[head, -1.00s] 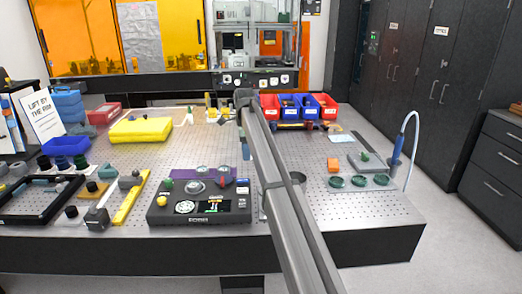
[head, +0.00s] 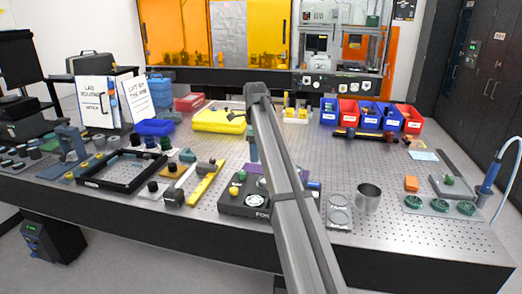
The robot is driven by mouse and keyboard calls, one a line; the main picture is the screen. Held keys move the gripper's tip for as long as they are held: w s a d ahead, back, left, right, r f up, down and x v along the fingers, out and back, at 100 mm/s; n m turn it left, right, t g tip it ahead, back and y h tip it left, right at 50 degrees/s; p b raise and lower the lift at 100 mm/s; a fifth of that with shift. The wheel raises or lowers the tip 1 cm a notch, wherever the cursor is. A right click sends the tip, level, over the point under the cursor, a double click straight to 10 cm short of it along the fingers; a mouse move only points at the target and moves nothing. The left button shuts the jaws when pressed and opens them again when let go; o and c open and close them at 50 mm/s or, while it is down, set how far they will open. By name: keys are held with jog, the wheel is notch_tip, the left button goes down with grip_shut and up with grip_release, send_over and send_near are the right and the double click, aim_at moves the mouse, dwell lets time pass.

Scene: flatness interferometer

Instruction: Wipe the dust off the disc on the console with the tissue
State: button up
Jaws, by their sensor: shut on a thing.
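The black console (head: 233,207) stands near the table's front edge, left of my arm. My gripper is hidden behind my arm. I cannot make out the tissue.
A yellow bar (head: 205,184) and black frame (head: 122,172) lie left.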

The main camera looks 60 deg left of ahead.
aim_at(261, 179)
jog(key=shift+d+m, duration=0.1)
jog(key=shift+m, duration=0.4)
jog(key=shift+f, duration=3.5)
jog(key=shift+w+d+f, duration=0.55)
jog(key=shift+w+d, duration=0.1)
jog(key=shift+c, duration=0.4)
jog(key=shift+w+d, duration=1.05)
jog(key=shift+s+a, duration=1.75)
jog(key=shift+a, duration=0.05)
jog(key=shift+d+r, duration=0.1)
jog(key=shift+r, duration=3.95)
